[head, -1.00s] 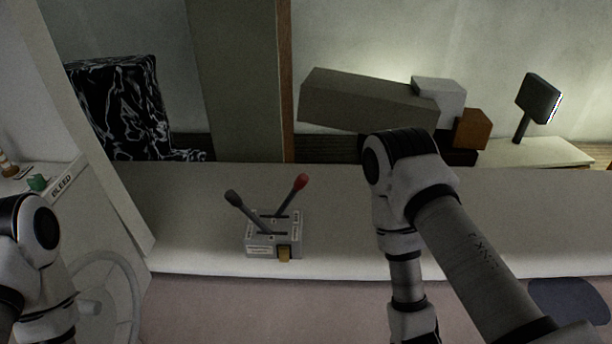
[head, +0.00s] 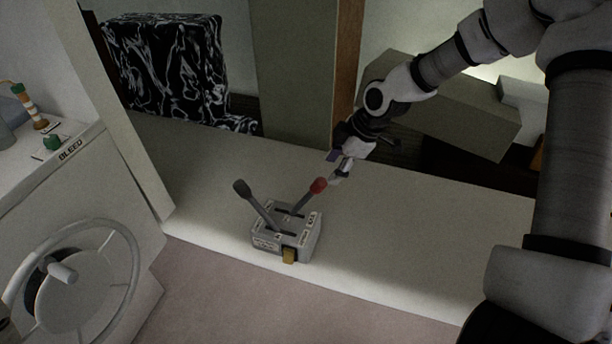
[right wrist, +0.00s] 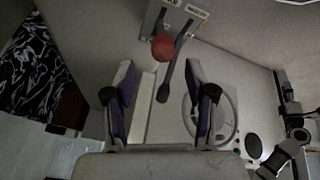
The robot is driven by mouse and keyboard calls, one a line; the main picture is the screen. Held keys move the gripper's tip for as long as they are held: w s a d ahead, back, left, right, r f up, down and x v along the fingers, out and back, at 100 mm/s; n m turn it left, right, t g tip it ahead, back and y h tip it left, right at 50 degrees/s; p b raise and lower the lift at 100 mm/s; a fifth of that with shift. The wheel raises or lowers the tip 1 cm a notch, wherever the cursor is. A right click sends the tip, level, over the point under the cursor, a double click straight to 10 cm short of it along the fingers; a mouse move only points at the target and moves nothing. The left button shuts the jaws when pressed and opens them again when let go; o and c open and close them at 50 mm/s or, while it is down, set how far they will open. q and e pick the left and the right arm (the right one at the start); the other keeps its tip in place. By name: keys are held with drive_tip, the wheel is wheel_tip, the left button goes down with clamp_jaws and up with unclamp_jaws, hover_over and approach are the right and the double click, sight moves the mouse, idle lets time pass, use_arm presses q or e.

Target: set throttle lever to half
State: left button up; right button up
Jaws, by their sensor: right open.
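The grey throttle box (head: 288,240) stands on the pale counter with two levers. One lever has a red knob (head: 318,186) and leans right; the other has a dark knob (head: 241,187) and leans left. I cannot tell from labels which is the throttle. My right gripper (head: 338,168) is open, just beyond the red knob and pointing at it. In the right wrist view, the red knob (right wrist: 163,47) shows ahead between the open fingers, apparently not gripped. The dark knob (right wrist: 162,95) also shows between them. My left arm seems to show at the right wrist view's right edge; its gripper is unclear.
A white panel with a wheel (head: 82,282) and a green knob (head: 52,142) marked BLEED stands at the left. A black-and-white patterned block (head: 165,70) is behind the counter. A green-grey post (head: 295,80) rises behind the box. The counter right of the box is clear.

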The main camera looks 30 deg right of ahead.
sight(323, 180)
drive_tip(key=b+x, duration=0.2)
drive_tip(key=x, duration=0.5)
drive_tip(key=shift+a+f, duration=0.15)
drive_tip(key=shift+a, duration=0.05)
drive_tip(key=shift+f, duration=0.2)
drive_tip(key=shift+r, duration=0.1)
drive_tip(key=shift+c, duration=1)
drive_tip(key=shift+a, duration=0.1)
clamp_jaws()
